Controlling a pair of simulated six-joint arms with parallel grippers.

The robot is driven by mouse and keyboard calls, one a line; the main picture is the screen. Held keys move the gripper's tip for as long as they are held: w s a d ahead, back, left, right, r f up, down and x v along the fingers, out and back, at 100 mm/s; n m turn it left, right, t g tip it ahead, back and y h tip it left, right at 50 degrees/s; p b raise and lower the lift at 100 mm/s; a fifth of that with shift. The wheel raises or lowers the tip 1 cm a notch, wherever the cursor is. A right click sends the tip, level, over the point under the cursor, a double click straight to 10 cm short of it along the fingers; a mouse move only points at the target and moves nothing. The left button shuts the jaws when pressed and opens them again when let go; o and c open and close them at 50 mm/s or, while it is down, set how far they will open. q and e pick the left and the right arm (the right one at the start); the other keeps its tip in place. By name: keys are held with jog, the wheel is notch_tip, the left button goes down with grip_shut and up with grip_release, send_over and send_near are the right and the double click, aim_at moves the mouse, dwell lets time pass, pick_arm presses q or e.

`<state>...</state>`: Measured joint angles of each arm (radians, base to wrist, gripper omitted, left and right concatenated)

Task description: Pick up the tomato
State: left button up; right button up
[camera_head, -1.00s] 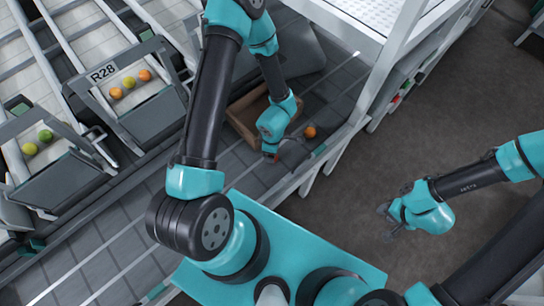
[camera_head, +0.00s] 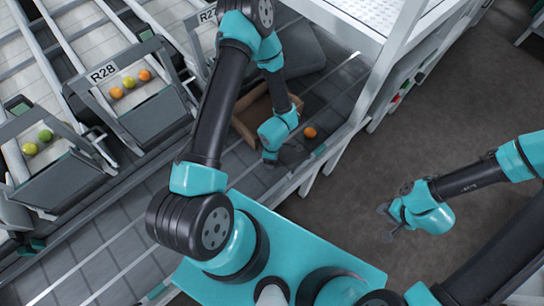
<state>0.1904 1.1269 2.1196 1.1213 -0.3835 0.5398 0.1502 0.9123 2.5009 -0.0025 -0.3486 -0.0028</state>
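An orange tomato (camera_head: 310,132) lies on the grey belt beside the cardboard box, near the belt's right edge. My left gripper (camera_head: 271,159) points down over the belt, to the left of and a little nearer than this tomato, apart from it in the picture. Its fingers are small and partly hidden by the wrist, so I cannot tell whether they are open or hold anything. My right gripper (camera_head: 385,217) hangs over the brown floor on the right, with its fingers apart and nothing seen between them.
A cardboard box (camera_head: 248,128) stands on the belt behind my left wrist. Grey bins marked R28 (camera_head: 150,112) and others on the left hold several orange, yellow and green tomatoes (camera_head: 129,82). A white rack frame (camera_head: 392,60) stands at the right of the belt.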

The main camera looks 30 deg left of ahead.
pick_arm(q)
jog(key=shift+f, duration=0.2)
jog(key=shift+c, duration=0.4)
jog(key=c, duration=0.7)
